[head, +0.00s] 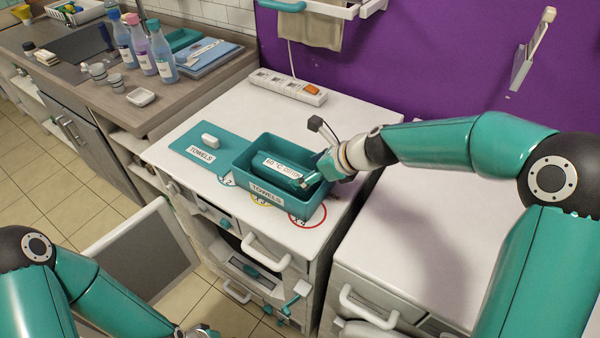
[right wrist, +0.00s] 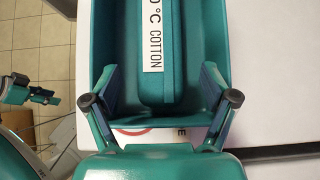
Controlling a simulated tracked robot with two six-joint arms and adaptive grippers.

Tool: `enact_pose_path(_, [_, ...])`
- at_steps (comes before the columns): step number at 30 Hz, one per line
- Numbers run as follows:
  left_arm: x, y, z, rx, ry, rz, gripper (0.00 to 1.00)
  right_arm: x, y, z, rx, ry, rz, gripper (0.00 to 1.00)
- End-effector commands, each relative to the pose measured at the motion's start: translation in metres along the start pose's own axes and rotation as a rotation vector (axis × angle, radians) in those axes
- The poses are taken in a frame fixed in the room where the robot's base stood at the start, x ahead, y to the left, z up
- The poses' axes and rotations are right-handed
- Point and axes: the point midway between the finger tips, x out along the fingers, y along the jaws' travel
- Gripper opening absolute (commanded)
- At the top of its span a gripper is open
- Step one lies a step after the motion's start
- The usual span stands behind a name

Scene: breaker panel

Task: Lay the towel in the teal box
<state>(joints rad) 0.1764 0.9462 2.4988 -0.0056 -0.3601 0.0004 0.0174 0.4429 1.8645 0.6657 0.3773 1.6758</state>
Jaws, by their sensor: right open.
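The teal box (head: 265,192), labelled TOWELS, stands open on the white worktop. The towel, a teal roll (right wrist: 182,55) with a white "60 °C COTTON" label, lies inside it lengthwise; it also shows in the head view (head: 288,161). My right gripper (head: 311,173) is at the box's right end, over the towel. In the right wrist view its fingers are spread wide on either side of the towel's near end, apart from it. My left gripper (head: 200,332) is only just in view at the bottom edge, and its jaws are cut off.
A flat teal lid (head: 190,150) with a white handle lies left of the box. A power strip (head: 288,87) lies behind. Bottles (head: 140,45) stand on the far-left counter.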

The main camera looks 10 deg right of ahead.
Motion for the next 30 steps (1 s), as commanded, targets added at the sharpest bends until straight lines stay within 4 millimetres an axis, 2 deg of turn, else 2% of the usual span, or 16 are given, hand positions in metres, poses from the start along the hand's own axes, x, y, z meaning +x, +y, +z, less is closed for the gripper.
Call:
enact_pose_path(1, [-0.003, 0.001, 0.0, 0.0, -0.001, 0.0, 0.4, -0.013, 0.0, 0.001, -0.001, -0.001, -0.002, 0.85])
enact_pose_path(9, [-0.009, 0.003, 0.0, 0.0, -0.001, 0.0, 0.4, -0.07, -0.001, 0.0, 0.001, -0.002, -0.004, 0.85])
enact_pose_path(15, [-0.011, 0.004, 0.0, 0.0, -0.001, 0.0, 0.4, -0.096, 0.0, -0.001, 0.001, 0.0, -0.001, 0.85])
enact_pose_path(20, [-0.011, 0.004, 0.0, 0.0, -0.001, 0.0, 0.4, -0.104, 0.0, -0.001, 0.001, 0.001, 0.001, 0.85])
enact_pose_path(30, [-0.011, 0.004, 0.0, 0.0, -0.001, 0.0, 0.4, -0.104, 0.0, -0.001, 0.001, 0.001, 0.001, 0.85])
